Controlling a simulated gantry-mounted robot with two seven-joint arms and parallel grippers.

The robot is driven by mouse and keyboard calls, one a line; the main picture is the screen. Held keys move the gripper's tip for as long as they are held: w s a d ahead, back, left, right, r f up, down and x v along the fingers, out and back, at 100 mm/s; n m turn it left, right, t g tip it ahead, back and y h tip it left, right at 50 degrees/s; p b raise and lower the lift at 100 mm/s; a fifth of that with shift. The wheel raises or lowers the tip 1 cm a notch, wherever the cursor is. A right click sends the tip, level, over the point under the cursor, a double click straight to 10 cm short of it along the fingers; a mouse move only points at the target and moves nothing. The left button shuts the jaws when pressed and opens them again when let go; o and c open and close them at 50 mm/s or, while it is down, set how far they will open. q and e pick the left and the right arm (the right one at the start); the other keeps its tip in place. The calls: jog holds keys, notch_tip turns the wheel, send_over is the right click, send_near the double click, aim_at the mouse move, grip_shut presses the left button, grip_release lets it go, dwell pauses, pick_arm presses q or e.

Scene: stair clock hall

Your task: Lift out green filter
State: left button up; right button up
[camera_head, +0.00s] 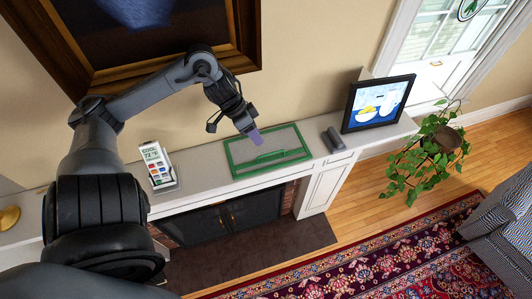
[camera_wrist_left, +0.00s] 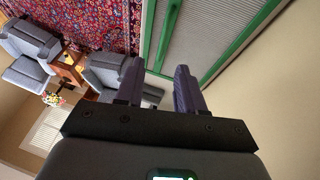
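The green filter (camera_head: 290,140) is a flat grey mesh panel with a green frame and a green handle bar (camera_head: 268,157). It sits at the mantel shelf; I cannot tell whether it lies flat or leans. It also shows at the top of the left wrist view (camera_wrist_left: 208,40), beyond the fingers. My right gripper is not in view.
On the white mantel shelf (camera_head: 205,170) stand a thermostat-like device (camera_head: 157,163) to the left, a dark grey block (camera_head: 333,140) and a framed picture (camera_head: 378,103) to the right. A large framed painting (camera_head: 90,60) hangs behind my left arm. A plant (camera_head: 430,150) stands farther right.

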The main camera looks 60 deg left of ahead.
aim_at(268, 151)
pick_arm(q)
jog(key=x, duration=0.5)
jog(key=shift+w+f, duration=0.15)
jog(key=shift+f, duration=0.15)
jog(key=shift+b+x, duration=0.5)
jog(key=shift+x, duration=1.75)
jog(key=shift+w+f, duration=0.2)
jog(key=shift+f, duration=0.25)
grip_shut()
